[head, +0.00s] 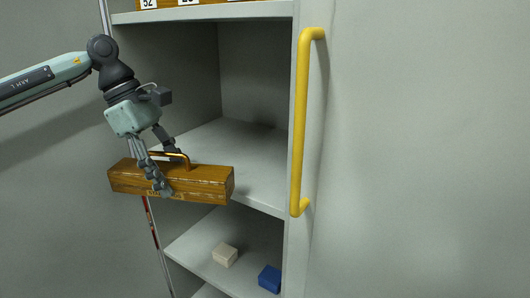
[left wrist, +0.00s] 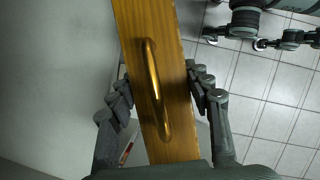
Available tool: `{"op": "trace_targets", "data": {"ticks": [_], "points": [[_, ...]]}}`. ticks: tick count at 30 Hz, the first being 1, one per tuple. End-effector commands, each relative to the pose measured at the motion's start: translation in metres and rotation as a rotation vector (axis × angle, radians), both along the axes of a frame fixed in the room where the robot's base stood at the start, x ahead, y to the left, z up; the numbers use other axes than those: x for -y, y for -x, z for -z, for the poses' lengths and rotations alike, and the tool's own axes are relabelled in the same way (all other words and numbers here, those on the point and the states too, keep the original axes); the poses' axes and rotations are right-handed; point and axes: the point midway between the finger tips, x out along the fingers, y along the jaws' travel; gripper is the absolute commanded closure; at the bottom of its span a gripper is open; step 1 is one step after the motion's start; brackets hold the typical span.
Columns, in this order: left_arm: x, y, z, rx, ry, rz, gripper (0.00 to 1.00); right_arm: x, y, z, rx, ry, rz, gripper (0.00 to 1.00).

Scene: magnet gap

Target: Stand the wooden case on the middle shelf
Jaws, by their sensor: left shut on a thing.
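The wooden case (head: 208,183) is a long brown box with a brass handle (head: 180,155) on top. My left gripper (head: 163,172) is shut on it, with fingers on both long sides near the handle. In the head view the case hangs roughly level in front of the middle shelf (head: 245,150), near its front edge. In the left wrist view the case (left wrist: 168,25) runs between the fingers (left wrist: 160,95), handle facing the camera. The middle shelf looks bare where it shows.
A yellow bar handle (head: 301,120) stands upright at the shelf unit's right front edge. The lower shelf (head: 195,245) holds a cream block (head: 225,254) and a blue block (head: 269,278). The top shelf (head: 215,12) bears numbered wooden boxes. Tiled floor (left wrist: 265,95) shows in the wrist view.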

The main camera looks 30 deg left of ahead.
Motion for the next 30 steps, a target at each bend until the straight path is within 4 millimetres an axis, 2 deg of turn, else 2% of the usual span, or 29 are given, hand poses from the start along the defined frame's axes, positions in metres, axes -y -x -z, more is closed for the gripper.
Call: {"op": "trace_targets", "data": {"ticks": [6, 15, 18, 25, 30], "points": [[0.007, -0.046, -0.006, 0.007, 0.010, 0.006, 0.92, -0.001, -0.010, 0.030, -0.021, -0.018, -0.004, 0.60], [0.011, -0.115, -0.004, 0.003, 0.005, 0.005, 0.92, -0.003, -0.016, 0.071, -0.037, -0.038, -0.008, 0.60], [0.011, -0.129, -0.003, 0.003, 0.004, 0.003, 0.92, -0.003, -0.016, 0.078, -0.039, -0.042, -0.009, 0.60], [0.012, -0.144, -0.003, 0.004, 0.003, 0.004, 0.92, -0.003, -0.017, 0.085, -0.040, -0.046, -0.009, 0.60], [0.015, -0.164, -0.003, 0.004, 0.004, 0.004, 0.92, -0.004, -0.016, 0.093, -0.046, -0.051, -0.009, 0.60]]}}
